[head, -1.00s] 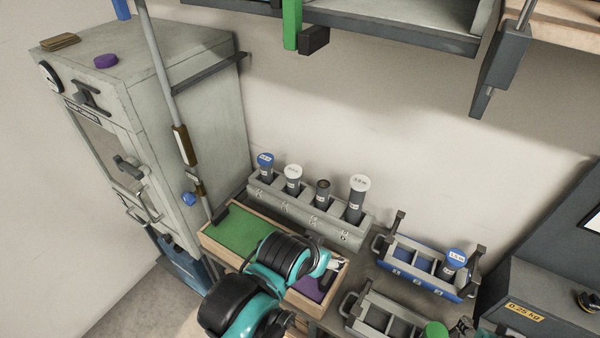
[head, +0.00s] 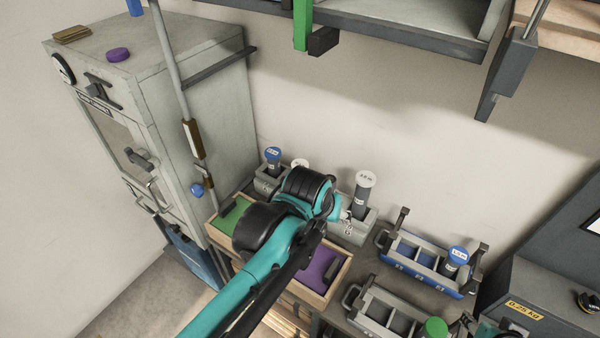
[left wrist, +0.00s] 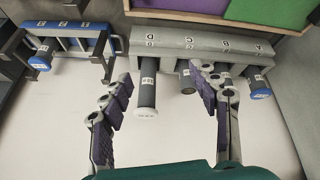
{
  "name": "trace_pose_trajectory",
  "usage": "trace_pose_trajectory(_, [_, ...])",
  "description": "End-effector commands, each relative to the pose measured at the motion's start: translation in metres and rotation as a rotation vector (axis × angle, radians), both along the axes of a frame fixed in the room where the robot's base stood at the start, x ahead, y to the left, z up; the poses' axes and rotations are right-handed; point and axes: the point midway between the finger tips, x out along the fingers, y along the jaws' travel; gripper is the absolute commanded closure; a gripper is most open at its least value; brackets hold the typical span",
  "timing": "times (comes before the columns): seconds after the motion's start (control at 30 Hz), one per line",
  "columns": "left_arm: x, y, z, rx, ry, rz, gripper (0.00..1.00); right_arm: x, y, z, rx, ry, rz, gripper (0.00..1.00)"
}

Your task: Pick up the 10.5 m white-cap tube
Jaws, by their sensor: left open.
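The grey rack (head: 361,233) (left wrist: 206,45) stands against the wall. Its tube with a white cap (head: 366,178) is at the right end; this tube also shows in the left wrist view (left wrist: 147,92) in slot D. A second white-cap tube (head: 300,163) (left wrist: 187,84) stands in the rack. The cap labels are too small to read surely. My left gripper (head: 346,211) (left wrist: 163,95) is open and empty over the rack, with the slot D tube between its fingers in the wrist view, nearer the left finger. Contact cannot be told. A teal part of my right arm shows at the lower right; its jaws are unclear.
A blue-capped tube (head: 273,155) stands at the rack's left end. A wooden tray with green (head: 228,216) and purple (head: 322,270) pads lies in front. A blue rack (head: 410,265) and a grey rack (head: 375,311) are to the right. A grey cabinet (head: 200,100) stands left.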

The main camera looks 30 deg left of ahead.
Motion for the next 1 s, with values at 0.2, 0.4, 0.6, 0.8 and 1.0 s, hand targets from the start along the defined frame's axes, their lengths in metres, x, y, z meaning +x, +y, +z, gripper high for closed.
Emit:
trace_pose_trajectory(0.2, [0.057,0.037,0.023,-0.101,0.099,0.26,0.39,0.0,0.0,0.021,0.0,0.0,0.0,0.6])
trace_pose_trajectory(0.4, [0.106,0.076,0.022,-0.183,0.186,0.506,0.39,0.0,0.0,0.037,0.0,0.0,0.0,0.6])
trace_pose_trajectory(0.6, [0.15,0.122,0.004,-0.253,0.267,0.758,0.39,0.0,0.0,0.053,0.0,0.0,0.0,0.6])
trace_pose_trajectory(0.8, [0.181,0.169,-0.029,-0.309,0.341,1.007,0.39,0.0,0.0,0.068,0.0,0.0,0.0,0.6])
trace_pose_trajectory(1.0, [0.194,0.201,-0.061,-0.34,0.391,1.182,0.39,0.0,0.0,0.076,0.0,0.0,0.0,0.6])
